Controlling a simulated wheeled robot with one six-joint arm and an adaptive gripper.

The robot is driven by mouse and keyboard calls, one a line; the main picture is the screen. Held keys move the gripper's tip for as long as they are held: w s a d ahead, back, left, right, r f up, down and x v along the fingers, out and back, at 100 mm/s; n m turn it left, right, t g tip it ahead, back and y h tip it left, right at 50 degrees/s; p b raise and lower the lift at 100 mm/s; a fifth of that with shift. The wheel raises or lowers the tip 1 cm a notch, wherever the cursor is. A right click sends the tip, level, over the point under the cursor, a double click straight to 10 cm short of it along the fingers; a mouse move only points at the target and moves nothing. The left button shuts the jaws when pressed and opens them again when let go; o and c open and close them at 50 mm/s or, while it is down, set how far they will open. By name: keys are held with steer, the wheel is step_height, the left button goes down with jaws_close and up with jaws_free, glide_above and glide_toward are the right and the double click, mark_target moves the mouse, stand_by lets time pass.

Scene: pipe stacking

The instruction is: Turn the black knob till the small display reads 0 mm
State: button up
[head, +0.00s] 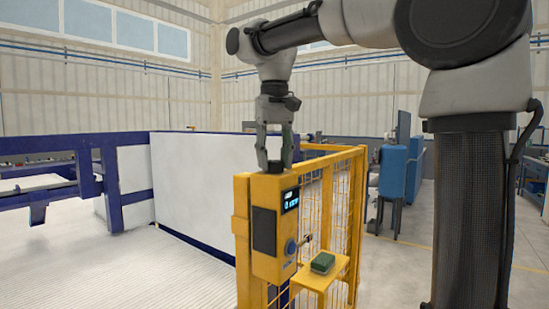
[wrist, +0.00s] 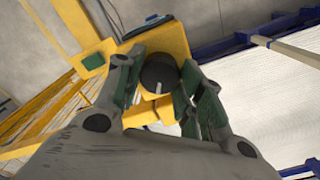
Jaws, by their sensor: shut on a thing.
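The black knob (wrist: 158,72) sits on top of the yellow box (head: 266,245), and a short white mark shows on it in the wrist view. My gripper (head: 275,158) points down from above the box, with its fingers closed on either side of the knob. The wrist view shows my gripper (wrist: 160,78) with a green-padded finger on each side of it. The small display (head: 290,201) is on the front face of the box and shows pale blue characters, too small to read surely.
A yellow shelf (head: 306,280) beside the box carries a green block (head: 322,263). A blue round fitting (head: 291,247) sticks out of the box's face. Yellow mesh fencing (head: 343,205) stands behind on the right. A white ribbed bed (head: 120,265) lies to the left.

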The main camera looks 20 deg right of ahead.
mark_target(275, 161)
stand_by(0.3)
steer(key=o, duration=1)
steer(key=shift+r, duration=0.1)
step_height(275, 161, up, 12)
steer(key=shift+f, duration=0.1)
